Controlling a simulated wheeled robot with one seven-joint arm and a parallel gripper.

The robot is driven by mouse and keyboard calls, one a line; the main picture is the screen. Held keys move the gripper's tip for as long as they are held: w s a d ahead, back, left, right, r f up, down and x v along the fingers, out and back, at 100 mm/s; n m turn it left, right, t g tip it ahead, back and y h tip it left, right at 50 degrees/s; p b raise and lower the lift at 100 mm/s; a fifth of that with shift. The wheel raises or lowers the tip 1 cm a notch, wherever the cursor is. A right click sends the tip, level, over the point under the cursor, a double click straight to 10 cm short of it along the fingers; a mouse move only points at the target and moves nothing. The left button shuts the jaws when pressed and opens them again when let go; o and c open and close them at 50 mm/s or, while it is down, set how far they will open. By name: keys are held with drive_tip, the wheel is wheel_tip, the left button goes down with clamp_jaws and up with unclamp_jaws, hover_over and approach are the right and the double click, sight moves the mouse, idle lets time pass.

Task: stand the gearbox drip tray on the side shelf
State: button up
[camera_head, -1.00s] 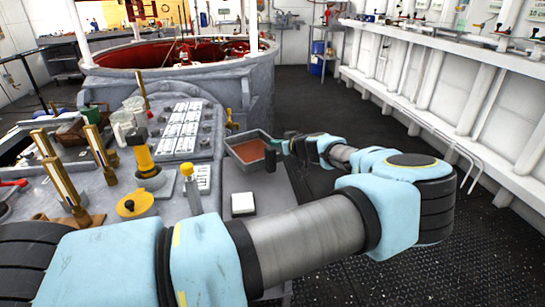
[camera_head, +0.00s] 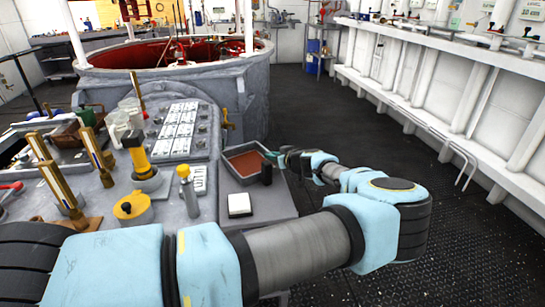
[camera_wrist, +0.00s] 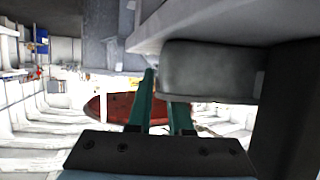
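The gearbox drip tray (camera_head: 230,170) is a shallow grey rectangular tray with a rust-brown floor. It looks level over the far part of the grey side shelf (camera_head: 275,203), right of the console. I cannot tell whether its underside touches the shelf. My gripper (camera_head: 277,156) is at the tray's right side and appears shut on its edge. The wrist view shows two teal fingers (camera_wrist: 163,103) slightly apart at a grey part (camera_wrist: 210,70), probably the tray; one fingertip is hidden. A dark upright block (camera_head: 266,173) stands at the tray's near right corner.
A white-topped block (camera_head: 240,205) sits on the shelf nearer me. The console on the left carries a yellow-capped lever (camera_head: 139,155), gauges and switches. A large red-lined drum (camera_head: 170,75) stands behind. Open dark floor (camera_head: 350,115) lies to the right.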

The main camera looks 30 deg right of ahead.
drive_tip(key=shift+o, duration=0.9)
drive_tip(key=shift+r, duration=0.1)
drive_tip(key=b+v, duration=0.2)
drive_tip(key=v, duration=1)
drive_tip(key=shift+b, duration=0.3)
drive_tip(key=shift+r, duration=0.1)
